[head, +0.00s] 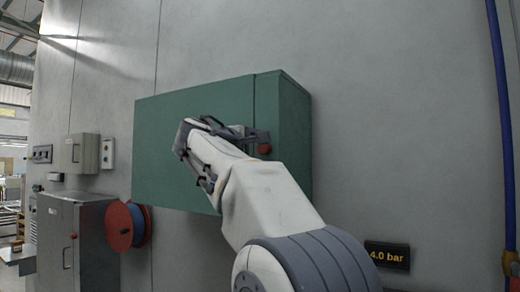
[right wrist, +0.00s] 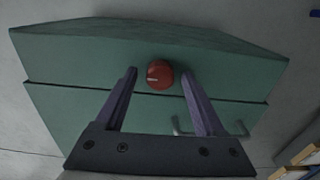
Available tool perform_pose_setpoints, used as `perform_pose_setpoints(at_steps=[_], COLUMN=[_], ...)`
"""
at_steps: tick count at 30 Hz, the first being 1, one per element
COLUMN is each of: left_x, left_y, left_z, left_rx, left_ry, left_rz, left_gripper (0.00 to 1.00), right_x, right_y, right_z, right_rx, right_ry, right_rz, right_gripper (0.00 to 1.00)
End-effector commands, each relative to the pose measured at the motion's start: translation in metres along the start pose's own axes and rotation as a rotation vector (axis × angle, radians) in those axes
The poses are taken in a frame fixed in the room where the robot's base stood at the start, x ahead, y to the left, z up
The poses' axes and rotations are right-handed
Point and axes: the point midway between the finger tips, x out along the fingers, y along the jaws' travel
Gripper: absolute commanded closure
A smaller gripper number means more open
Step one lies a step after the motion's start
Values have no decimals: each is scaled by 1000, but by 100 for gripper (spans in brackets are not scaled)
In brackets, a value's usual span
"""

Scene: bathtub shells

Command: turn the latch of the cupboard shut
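The green cupboard (head: 160,150) hangs on the grey wall, and its door looks flush with the body. A red round knob, seemingly the latch (head: 265,148), sits just right of the door seam. In the right wrist view the knob (right wrist: 159,74) lies between the fingertips of my right gripper (right wrist: 159,84), with a small gap on each side. My right gripper (head: 258,140) is open and empty in front of the cupboard. A thin grey handle (right wrist: 241,127) shows on the door, partly hidden by a finger. My left gripper is out of view.
A grey cabinet (head: 92,240) and a red-and-blue reel (head: 120,228) stand at the lower left. A small wall box (head: 80,152) is above them. A "4.0 bar" display (head: 387,255) and a blue pipe (head: 502,120) are to the right. The wall between cupboard and pipe is clear.

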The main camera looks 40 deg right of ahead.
Motion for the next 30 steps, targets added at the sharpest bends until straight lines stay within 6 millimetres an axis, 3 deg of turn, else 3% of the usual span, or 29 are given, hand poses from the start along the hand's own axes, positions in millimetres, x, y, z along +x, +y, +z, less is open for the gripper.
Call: perform_pose_setpoints(at_steps=[8, 21, 30], left_x=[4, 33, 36], left_y=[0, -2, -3], left_z=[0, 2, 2], left_rx=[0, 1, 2], left_ry=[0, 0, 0], left_rz=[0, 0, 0], left_gripper=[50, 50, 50], right_x=[-6, -86, -105], right_y=[-2, -3, 0], right_z=[0, -1, 0], right_rx=[2, 2, 0], right_ry=[0, 5, 0], right_rz=[0, 0, 0], right_gripper=[29, 29, 29])
